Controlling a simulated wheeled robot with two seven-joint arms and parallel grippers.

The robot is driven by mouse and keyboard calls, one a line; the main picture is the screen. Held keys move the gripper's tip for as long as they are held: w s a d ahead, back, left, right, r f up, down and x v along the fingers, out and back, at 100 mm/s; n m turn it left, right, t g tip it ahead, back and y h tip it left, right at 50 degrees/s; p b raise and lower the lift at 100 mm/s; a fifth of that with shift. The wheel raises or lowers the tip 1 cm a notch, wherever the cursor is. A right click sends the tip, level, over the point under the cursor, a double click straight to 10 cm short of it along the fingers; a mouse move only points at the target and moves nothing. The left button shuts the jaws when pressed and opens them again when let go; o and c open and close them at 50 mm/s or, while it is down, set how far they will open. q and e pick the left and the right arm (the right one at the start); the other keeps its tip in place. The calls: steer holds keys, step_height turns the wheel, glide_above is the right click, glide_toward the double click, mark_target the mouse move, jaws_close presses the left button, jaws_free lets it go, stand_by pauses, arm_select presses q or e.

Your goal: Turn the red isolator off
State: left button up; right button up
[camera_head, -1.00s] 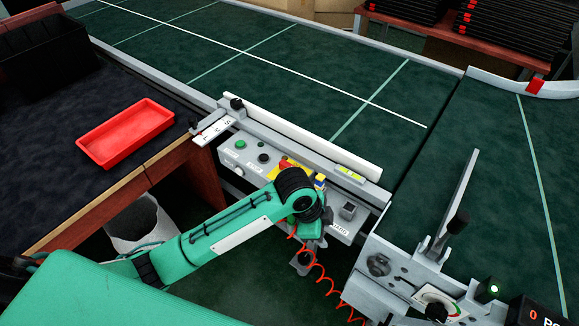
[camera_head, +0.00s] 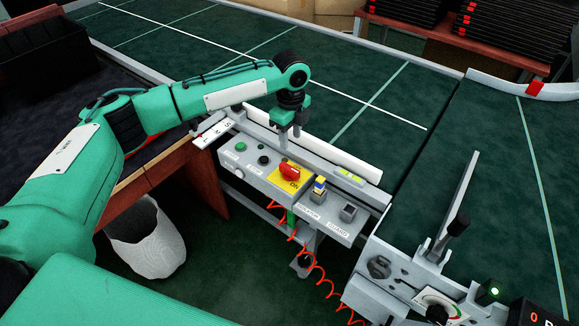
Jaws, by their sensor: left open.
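The red isolator (camera_head: 290,171) is a rotary knob on a yellow plate (camera_head: 283,184), with "ON" printed below the knob. It sits on the grey control box at the front edge of the conveyor. My left gripper (camera_head: 291,138) points down just behind and above the knob, over the conveyor's edge rail. It is open and looks apart from the knob, with nothing visible between its fingers. My right gripper is not in view.
A white bin (camera_head: 150,245) stands below. A lever (camera_head: 456,212) rises at the right. The conveyor belt (camera_head: 330,60) is bare.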

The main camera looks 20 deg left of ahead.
mark_target(290, 168)
arm_select(q)
steer(key=f, duration=0.6)
steer(key=f+p, duration=0.1)
steer(key=f, duration=0.6)
steer(key=shift+w+a+f, duration=0.1)
steer(key=shift+a+f, duration=0.1)
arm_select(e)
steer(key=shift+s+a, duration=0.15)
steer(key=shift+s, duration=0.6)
arm_select(q)
steer(key=c, duration=0.7)
jaws_close()
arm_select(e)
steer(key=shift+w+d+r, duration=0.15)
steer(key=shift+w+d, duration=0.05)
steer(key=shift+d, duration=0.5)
